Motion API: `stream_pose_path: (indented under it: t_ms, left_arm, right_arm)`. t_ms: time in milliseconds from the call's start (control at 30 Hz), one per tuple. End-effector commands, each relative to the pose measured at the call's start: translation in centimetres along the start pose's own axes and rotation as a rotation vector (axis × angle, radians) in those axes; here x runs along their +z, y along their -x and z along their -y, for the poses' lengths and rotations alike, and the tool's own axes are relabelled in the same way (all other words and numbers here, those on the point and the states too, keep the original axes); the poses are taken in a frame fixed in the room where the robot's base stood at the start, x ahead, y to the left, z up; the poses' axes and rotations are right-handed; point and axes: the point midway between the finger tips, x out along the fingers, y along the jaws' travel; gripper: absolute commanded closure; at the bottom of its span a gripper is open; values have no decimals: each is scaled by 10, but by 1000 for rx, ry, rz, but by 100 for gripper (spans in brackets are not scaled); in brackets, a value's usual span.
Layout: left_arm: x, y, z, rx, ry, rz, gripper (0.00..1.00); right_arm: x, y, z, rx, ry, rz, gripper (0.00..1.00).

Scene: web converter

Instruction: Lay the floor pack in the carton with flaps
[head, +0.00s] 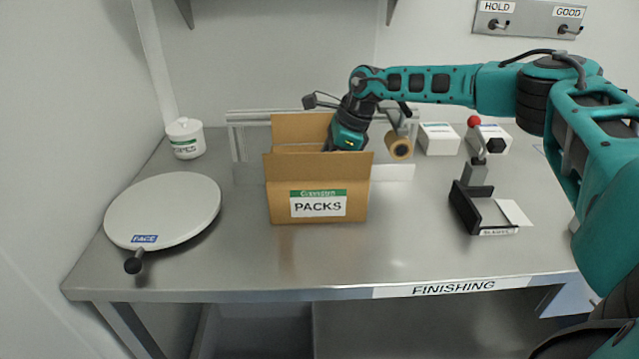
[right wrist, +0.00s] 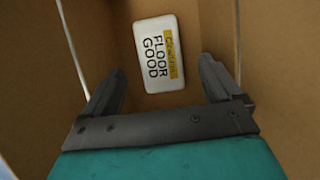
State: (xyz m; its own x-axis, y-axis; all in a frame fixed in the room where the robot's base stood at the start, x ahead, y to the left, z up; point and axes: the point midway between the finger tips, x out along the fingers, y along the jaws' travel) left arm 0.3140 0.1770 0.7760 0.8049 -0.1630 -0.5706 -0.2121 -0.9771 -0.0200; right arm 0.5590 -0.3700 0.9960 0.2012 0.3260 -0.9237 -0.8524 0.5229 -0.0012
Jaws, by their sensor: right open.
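The carton with flaps (head: 286,206), brown and labelled PACKS, stands upright and open on the bench. The floor pack (right wrist: 149,72), white with a yellow band and the words FLOOR GOOD, lies on the carton's floor in the right wrist view. The carton's front wall hides it in the head view. My right gripper (right wrist: 158,85) is open and empty, with its fingers pointing down into the carton and apart from the pack. In the head view the right wrist is at the carton's mouth and the fingertips are hidden. My left gripper is not in view.
A round white turntable (head: 165,208) stands left, with a white lidded pot (head: 185,138) behind it. A tan roll (head: 398,147), white boxes (head: 438,138) and a black fixture (head: 470,212) with a red-knobbed lever stand right. The bench front is clear.

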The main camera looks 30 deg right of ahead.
Motion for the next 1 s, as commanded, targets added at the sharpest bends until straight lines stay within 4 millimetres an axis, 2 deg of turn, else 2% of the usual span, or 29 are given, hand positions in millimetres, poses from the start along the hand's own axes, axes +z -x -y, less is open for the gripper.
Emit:
stream_pose_path:
  t_ms: [100,333,500,1000]
  left_arm:
    - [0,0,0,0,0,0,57]
    - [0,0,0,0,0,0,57]
    - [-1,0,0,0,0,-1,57]
    - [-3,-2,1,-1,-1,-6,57]
  right_arm:
    - [0,27,1,-3,-1,3,8]
    - [0,56,0,-1,0,1,8]
    - [0,62,0,1,0,0,8]
    - [1,62,0,1,1,5,8]
